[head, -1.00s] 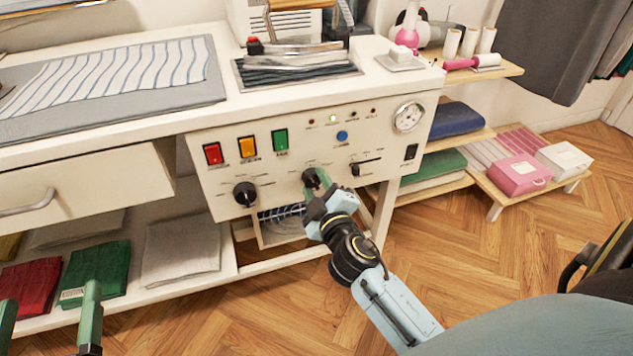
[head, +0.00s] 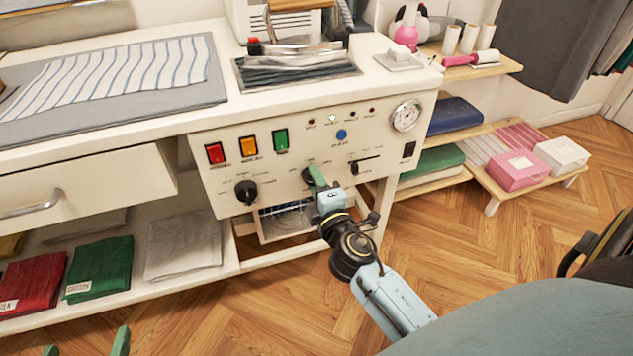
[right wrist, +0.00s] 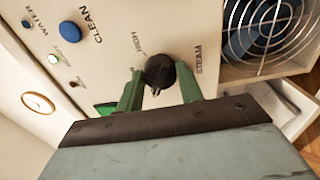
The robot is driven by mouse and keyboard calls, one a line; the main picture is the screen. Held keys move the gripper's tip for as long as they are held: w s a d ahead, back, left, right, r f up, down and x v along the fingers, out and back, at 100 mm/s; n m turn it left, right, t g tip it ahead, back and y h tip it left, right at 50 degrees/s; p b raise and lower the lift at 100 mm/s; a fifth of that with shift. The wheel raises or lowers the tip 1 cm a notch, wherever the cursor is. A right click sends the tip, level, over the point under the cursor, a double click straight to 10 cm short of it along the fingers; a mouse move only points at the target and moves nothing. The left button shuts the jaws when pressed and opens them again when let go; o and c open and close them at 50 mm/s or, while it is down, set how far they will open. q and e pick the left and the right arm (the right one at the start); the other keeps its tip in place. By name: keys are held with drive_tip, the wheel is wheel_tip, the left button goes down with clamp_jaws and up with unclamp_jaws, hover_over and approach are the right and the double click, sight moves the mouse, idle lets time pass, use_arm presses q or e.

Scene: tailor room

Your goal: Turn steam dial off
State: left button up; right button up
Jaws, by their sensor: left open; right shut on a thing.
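The steam dial (head: 308,174) is a black round knob on the front of the white control panel (head: 222,172). The right wrist view shows the dial (right wrist: 160,72) close up, beside the words STEAM and HIGH. My right gripper (head: 317,178) reaches it from below, with green fingers shut on it. In the right wrist view one finger is on each side of the knob, and its pointer faces down toward the gripper (right wrist: 160,90). The "off" mark cannot be read. My left gripper (head: 86,346) is open and empty at the bottom left, mostly out of frame.
A second black dial (head: 246,192) is on the panel's left, below red, orange and green switches. Folded cloths (head: 100,270) lie on the lower shelf.

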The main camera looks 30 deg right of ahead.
use_arm(q)
drive_tip(key=shift+f, duration=0.1)
idle(0.3)
use_arm(e)
drive_tip(key=o, duration=1)
use_arm(q)
wheel_tip(320, 180, up, 11)
drive_tip(key=w+d+t+h+b, duration=0.1)
drive_tip(key=d+t+h+b, duration=0.1)
drive_tip(key=t, duration=0.5)
drive_tip(key=shift+d+f+h+b, duration=0.15)
drive_tip(key=shift+f+h+b, duration=0.05)
drive_tip(key=shift+h+b, duration=0.2)
use_arm(e)
drive_tip(key=shift+v, duration=6.75)
drive_tip(key=shift+w+a+r, duration=0.1)
